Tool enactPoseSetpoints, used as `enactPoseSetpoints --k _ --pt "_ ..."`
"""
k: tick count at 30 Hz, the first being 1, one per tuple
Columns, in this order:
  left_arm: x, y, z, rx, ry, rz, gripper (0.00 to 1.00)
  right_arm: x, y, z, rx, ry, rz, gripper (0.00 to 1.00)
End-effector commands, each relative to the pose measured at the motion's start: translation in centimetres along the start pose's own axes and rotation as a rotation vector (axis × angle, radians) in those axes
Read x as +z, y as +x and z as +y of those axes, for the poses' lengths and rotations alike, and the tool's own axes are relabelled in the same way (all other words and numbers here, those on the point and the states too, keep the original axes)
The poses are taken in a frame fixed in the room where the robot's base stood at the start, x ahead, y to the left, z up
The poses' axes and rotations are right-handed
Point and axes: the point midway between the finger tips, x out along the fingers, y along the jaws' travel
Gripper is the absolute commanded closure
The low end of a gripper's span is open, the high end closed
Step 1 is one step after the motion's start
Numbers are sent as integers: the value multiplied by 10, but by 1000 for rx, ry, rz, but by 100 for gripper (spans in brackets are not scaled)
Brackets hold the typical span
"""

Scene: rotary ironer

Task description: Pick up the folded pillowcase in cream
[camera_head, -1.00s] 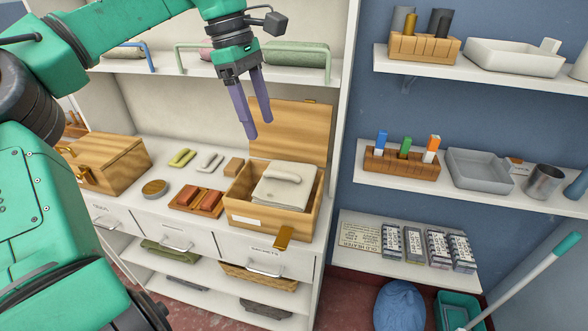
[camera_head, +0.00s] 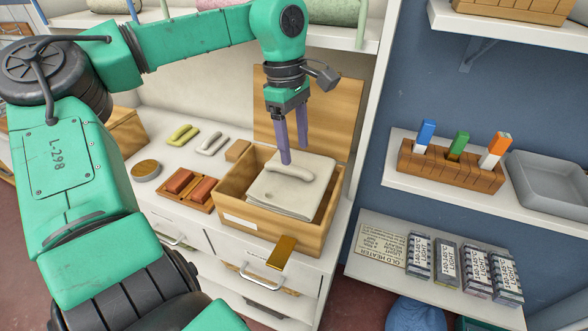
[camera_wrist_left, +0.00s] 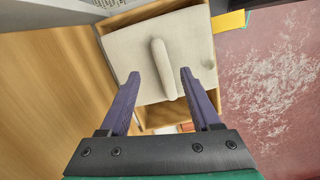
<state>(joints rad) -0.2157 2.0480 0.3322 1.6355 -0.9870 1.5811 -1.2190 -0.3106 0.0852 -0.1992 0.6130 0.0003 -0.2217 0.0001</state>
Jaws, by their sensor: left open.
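The folded cream pillowcase (camera_head: 270,196) lies flat in an open wooden box (camera_head: 248,232), with a raised roll (camera_head: 291,177) along its top. In the left wrist view the pillowcase (camera_wrist_left: 125,58) fills the box area, and its roll (camera_wrist_left: 163,70) runs between my fingers. My left gripper (camera_head: 294,157) points down just above the far part of the pillowcase. In the left wrist view the left gripper (camera_wrist_left: 158,76) is open, one finger on each side of the roll, with nothing held. Whether the fingertips touch the cloth is unclear. My right gripper is not seen.
The box's raised lid (camera_head: 330,112) stands behind the gripper. A brass latch (camera_head: 282,252) sticks out at the box front.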

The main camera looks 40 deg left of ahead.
Motion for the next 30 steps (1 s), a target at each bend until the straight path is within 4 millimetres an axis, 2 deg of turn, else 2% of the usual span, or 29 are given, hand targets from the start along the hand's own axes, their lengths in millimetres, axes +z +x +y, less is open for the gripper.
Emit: enactPoseSetpoints --k 3,7,14,15,19,30 --pt "-4 19 -4 -4 2 -5 36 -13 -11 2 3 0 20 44" --pt "-6 41 -4 -3 0 -1 36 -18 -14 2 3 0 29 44" --pt "-6 46 -3 1 -1 -1 36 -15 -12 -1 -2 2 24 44" --pt "-6 46 -3 1 0 -1 51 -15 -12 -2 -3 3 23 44" --pt "-6 46 -3 1 0 0 100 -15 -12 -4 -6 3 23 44" --pt "-6 45 -3 2 0 -1 100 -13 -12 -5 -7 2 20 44"
